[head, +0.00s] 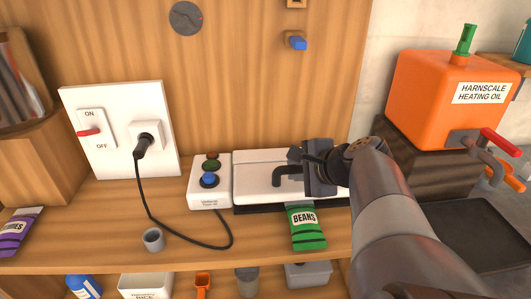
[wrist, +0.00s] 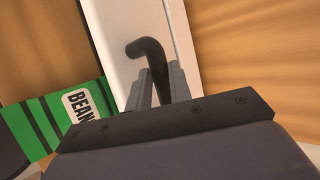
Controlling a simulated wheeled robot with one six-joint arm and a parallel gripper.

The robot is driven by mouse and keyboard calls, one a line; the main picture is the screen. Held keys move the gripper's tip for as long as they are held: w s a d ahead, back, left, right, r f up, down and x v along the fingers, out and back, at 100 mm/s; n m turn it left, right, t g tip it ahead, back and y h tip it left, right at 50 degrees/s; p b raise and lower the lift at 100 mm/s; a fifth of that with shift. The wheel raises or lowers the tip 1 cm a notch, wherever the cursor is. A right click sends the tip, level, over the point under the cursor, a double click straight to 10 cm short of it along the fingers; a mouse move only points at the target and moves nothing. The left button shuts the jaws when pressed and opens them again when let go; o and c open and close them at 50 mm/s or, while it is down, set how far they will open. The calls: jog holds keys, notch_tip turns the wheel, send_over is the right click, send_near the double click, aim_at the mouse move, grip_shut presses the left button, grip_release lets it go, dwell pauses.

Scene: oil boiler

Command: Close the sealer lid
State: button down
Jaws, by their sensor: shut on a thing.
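The sealer (head: 258,163) is a long white unit on the wooden counter, with a black strip along its front edge. Its white lid (head: 250,183) has a dark hooked handle (head: 282,172). The lid lies low over the base; I cannot tell whether it is fully down. The handle (wrist: 150,50) also shows in the wrist view, running down between the grey fingers. My gripper (wrist: 160,85) is shut on the handle. In the head view my gripper (head: 300,168) covers the right part of the lid. A green BEANS bag (head: 307,228) lies at the sealer's front, its top edge against it.
A control box (head: 209,183) with a blue knob stands left of the sealer, its black cable running to a wall plug (head: 145,140). A small grey cup (head: 153,239) stands on the counter. An orange oil tank (head: 440,95) is at right. A wooden wall stands behind.

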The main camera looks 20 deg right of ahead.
jog(key=shift+s+a+f+b, duration=0.1)
jog(key=shift+s+f+b, duration=0.15)
jog(key=shift+f+b, duration=0.25)
jog(key=shift+s+f, duration=0.1)
jog(key=shift+f, duration=0.15)
jog(key=c, duration=1.3)
grip_release()
jog(key=shift+r, duration=0.1)
jog(key=shift+r, duration=0.15)
